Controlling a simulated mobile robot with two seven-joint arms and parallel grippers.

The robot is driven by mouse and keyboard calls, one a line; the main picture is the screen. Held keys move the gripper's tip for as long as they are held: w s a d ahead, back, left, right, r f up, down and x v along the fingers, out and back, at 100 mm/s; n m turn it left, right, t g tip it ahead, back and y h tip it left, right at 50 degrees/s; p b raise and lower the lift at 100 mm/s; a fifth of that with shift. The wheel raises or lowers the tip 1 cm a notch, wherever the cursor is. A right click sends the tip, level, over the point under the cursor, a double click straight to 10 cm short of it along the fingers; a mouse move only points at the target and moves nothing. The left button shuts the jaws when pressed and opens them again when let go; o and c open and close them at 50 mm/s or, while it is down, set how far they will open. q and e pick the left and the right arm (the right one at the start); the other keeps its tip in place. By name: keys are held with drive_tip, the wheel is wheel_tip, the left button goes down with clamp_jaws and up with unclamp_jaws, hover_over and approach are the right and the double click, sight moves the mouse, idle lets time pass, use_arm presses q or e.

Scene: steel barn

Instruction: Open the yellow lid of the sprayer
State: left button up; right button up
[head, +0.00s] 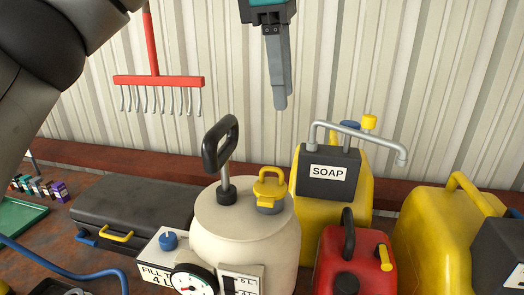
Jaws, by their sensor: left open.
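The sprayer (245,234) is a cream, rounded tank standing at the front middle, with a black looped pump handle (221,148) rising from its top. The yellow lid (269,186) has a raised loop grip and sits on a grey collar on the right part of the sprayer's top. It looks seated in place. My left gripper (279,106) points down from the top edge, well above the lid and apart from it. Its fingers are seen nearly edge-on, overlapping; it is open with nothing between them. My right gripper does not show.
A yellow soap can (358,197) with a grey pipe spout stands behind right. A red can (355,262) and a larger yellow can (440,235) stand at right. A black case (135,208) lies left. A red rake (158,82) hangs on the wall.

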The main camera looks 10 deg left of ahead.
sight(268, 167)
use_arm(q)
drive_tip(key=shift+y, duration=0.5)
drive_tip(key=w+f, duration=0.1)
drive_tip(key=f, duration=0.3)
drive_tip(key=w+a+f, duration=0.1)
drive_tip(key=f, duration=0.4)
drive_tip(key=a+f, duration=0.1)
drive_tip(key=f, duration=0.3)
drive_tip(key=shift+w+a+f, duration=0.15)
drive_tip(key=shift+w+a, duration=0.1)
drive_tip(key=shift+w, duration=0.15)
clamp_jaws()
idle(0.5)
